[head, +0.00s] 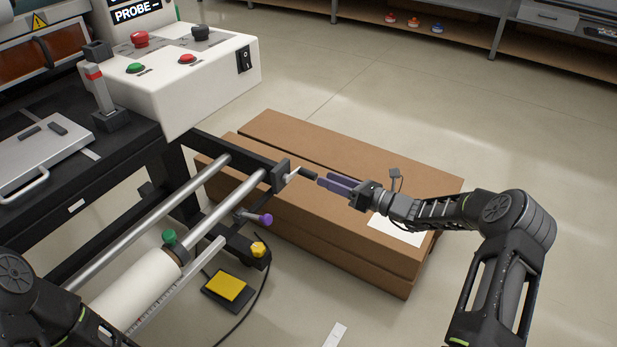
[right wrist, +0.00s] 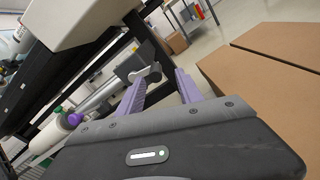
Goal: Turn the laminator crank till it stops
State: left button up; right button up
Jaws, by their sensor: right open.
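The laminator crank (head: 293,174) sticks out from the end of the roller frame in the head view, a small metal arm with a dark handle (head: 309,173). My right gripper (head: 323,181) has purple fingers and points left at the handle, with its tips very close to it. In the right wrist view the crank (right wrist: 152,72) shows near the tips of the two spread fingers (right wrist: 161,74). The gripper is open; whether a finger touches the handle I cannot tell. My left arm shows at the lower left, but its gripper is out of view.
The laminator's control box (head: 195,75) stands above the rollers (head: 228,207). A purple-knobbed lever (head: 264,219) sits below the crank. Large cardboard boxes (head: 380,262) lie under my right gripper. A yellow foot pedal (head: 227,287) is on the floor. Open floor lies to the right.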

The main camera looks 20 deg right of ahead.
jog(key=n, duration=1.6)
jog(key=shift+s+b, duration=0.3)
jog(key=shift+b, duration=0.1)
jog(key=n, duration=0.3)
jog(key=shift+r, duration=0.1)
jog(key=n, duration=0.6)
jog(key=shift+s+n, duration=0.2)
jog(key=shift+n, duration=0.1)
jog(key=n, duration=0.8)
jog(key=shift+a+n, duration=0.1)
jog(key=shift+n, duration=0.2)
jog(key=n, duration=0.4)
